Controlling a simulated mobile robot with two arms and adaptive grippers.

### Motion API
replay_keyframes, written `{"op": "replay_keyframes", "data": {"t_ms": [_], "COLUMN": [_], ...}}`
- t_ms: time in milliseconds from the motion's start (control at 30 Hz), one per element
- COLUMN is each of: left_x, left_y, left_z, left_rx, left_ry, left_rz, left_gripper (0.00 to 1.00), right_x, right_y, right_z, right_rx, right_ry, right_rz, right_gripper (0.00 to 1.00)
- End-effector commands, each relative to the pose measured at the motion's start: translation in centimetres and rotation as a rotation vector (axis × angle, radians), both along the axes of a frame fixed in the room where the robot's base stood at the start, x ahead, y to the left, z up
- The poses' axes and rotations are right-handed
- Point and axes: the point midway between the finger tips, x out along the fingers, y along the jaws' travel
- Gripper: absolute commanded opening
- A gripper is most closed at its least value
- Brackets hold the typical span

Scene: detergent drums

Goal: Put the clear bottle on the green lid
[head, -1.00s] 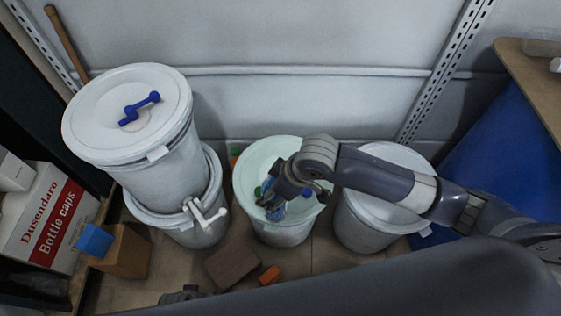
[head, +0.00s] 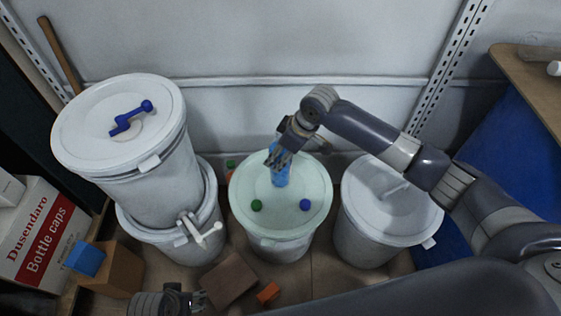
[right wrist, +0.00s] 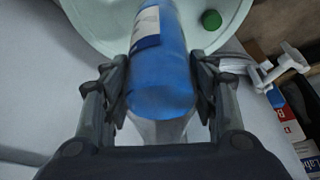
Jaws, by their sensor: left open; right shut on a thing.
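The pale green lid (head: 262,222) covers the middle white drum in the head view. It also fills the top of the right wrist view (right wrist: 95,25). My right gripper (head: 278,158) is shut on a clear bottle (head: 281,177) with blue contents and a pale label. The bottle also shows between the fingers in the right wrist view (right wrist: 160,75). It is over the back part of the lid; I cannot tell whether it touches. My left gripper (head: 200,299) is open and empty at the bottom edge, partly cut off.
Stacked white drums (head: 150,185) stand left, another drum (head: 370,235) right. A brown block (head: 229,280) and an orange block (head: 268,293) lie in front. A carton (head: 40,235) stands far left.

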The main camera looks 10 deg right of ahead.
Motion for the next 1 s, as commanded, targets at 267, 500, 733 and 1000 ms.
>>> {"op": "replay_keyframes", "data": {"t_ms": [267,500,733,1000], "left_x": [0.2,0.2,0.2,0.2], "left_y": [0.1,0.1,0.1,0.1], "left_z": [2.9,3.7,3.6,3.5], "left_rx": [-0.001,-0.001,0.000,0.000], "left_ry": [-0.019,-0.021,-0.020,-0.019], "left_rz": [0.003,0.003,0.003,0.003], "left_gripper": [0.58,0.58,0.58,0.58], "right_x": [0.0,0.0,0.0,-0.1], "right_y": [0.0,0.1,0.1,0.0], "right_z": [-2.8,-3.3,-3.4,-3.7], "right_rx": [0.000,0.001,0.000,-0.002], "right_ry": [0.000,-0.003,-0.002,0.001], "right_rz": [0.001,0.001,0.001,0.001], "right_gripper": [0.05,0.05,0.05,0.74]}}
